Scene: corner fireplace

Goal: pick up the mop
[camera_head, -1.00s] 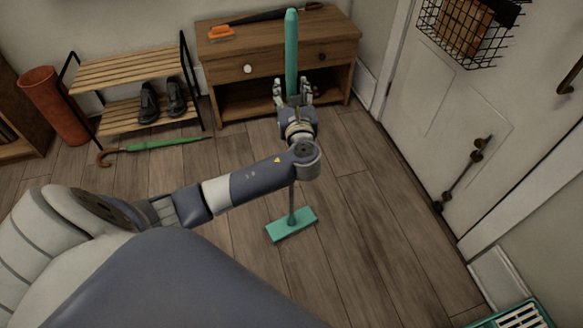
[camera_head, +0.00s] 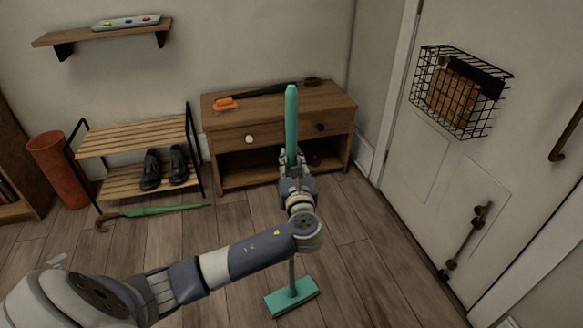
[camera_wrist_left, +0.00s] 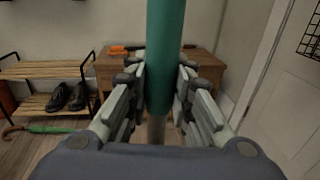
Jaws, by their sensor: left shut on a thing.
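The mop has a thick teal upper handle (camera_head: 291,125), a thin grey shaft below and a flat teal head (camera_head: 292,297). It stands upright, with its head at or close above the wooden floor; I cannot tell whether they touch. My left gripper (camera_head: 294,163) is shut on the teal handle near its lower end. In the left wrist view the handle (camera_wrist_left: 165,55) runs between the two fingers of the gripper (camera_wrist_left: 158,95), with the grey shaft below it. My left forearm hides part of the shaft in the head view. My right gripper is not in view.
A slatted shoe rack (camera_head: 133,137) with black shoes (camera_head: 151,170) is left. A green umbrella (camera_head: 160,210) lies on the floor. A door with a wire basket (camera_head: 460,90) is right.

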